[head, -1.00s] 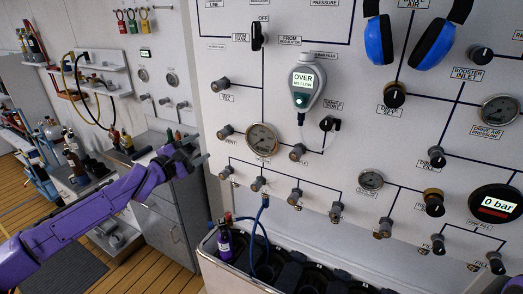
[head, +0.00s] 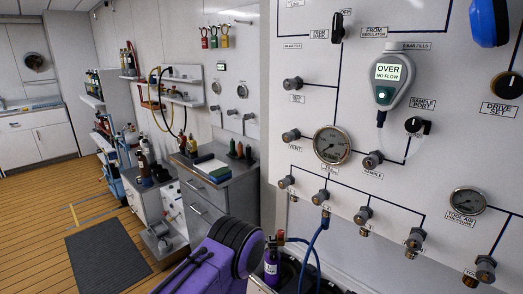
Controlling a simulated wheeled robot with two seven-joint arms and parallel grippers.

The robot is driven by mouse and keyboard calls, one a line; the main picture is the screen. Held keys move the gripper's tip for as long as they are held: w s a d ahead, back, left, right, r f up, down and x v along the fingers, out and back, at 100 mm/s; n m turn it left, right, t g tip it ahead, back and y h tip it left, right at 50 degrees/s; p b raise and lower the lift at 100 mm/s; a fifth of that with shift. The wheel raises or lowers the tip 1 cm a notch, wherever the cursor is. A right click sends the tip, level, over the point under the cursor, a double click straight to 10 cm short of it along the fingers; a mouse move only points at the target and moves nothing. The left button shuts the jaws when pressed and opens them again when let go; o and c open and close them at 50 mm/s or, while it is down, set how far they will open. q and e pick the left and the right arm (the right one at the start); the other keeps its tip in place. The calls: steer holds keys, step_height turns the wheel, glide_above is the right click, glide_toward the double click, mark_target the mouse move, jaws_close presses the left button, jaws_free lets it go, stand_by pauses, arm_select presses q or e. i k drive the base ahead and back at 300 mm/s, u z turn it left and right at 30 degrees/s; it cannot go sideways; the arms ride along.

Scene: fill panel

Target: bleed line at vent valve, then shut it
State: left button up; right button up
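The vent valve (head: 291,136) is a small dark knob on the white panel (head: 430,165), just above a label reading VENT. It sits left of a round gauge (head: 331,145), whose needle is too small to read. Whether the valve is open or shut cannot be told. Part of my purple left arm, with a dark round joint, shows at the bottom centre, below and left of the valve. Neither of my grippers is in view. Nothing is touching the vent valve.
A purple bottle (head: 271,263) and a blue hose (head: 314,240) are below the panel. An analyser (head: 388,75) reads OVER, NO FLOW. A grey cabinet (head: 205,207) stands left of the panel. A dark mat (head: 108,258) lies on open wooden floor.

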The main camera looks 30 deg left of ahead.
mark_target(288, 137)
steer(key=u, duration=0.85)
steer(key=i, duration=0.3)
steer(key=z, duration=0.05)
